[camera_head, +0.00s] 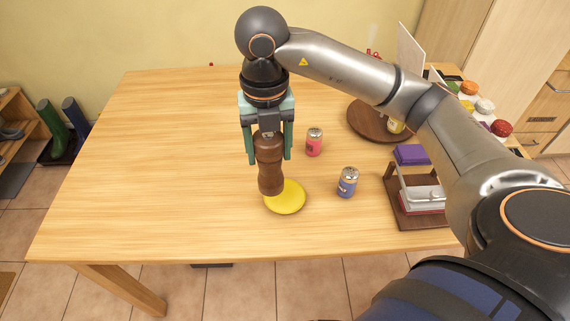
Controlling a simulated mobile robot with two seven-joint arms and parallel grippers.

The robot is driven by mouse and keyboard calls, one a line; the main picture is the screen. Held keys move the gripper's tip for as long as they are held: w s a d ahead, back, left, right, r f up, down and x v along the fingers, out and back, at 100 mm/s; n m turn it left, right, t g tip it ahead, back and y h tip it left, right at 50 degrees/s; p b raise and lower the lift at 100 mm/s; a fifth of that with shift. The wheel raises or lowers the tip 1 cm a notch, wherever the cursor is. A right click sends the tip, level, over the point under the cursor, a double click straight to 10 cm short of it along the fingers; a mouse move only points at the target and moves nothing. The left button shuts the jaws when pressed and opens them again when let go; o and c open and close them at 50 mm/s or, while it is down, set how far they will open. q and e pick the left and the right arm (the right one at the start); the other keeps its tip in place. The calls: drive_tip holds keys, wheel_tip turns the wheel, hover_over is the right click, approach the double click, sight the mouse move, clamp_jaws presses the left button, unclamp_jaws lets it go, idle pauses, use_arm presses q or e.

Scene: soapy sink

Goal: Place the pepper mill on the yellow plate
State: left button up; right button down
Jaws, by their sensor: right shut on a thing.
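The brown pepper mill (270,168) is upright in my right gripper (268,145), whose two teal fingers are shut on its upper part. The yellow plate (288,199) lies on the wooden table, near its front edge. The mill's base overlaps the plate's upper left part in the picture. I cannot tell whether the base touches the plate or hangs just above it. My left gripper is not in view.
A brown rack (395,204) with a purple item and a round wooden tray (368,121) are further right. The table's left half (160,160) is clear.

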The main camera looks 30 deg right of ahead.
drive_tip(key=w+d+f, duration=0.1)
drive_tip(key=d+f, duration=0.3)
drive_tip(key=f, duration=0.5)
drive_tip(key=shift+w+d+f, duration=0.15)
drive_tip(key=shift+w+d, duration=0.15)
drive_tip(key=shift+w, duration=0.1)
drive_tip(key=shift+c, duration=0.3)
unclamp_jaws()
wheel_tip(320, 180, up, 12)
drive_tip(key=shift+r+p, duration=0.2)
drive_tip(key=shift+p, duration=0.25)
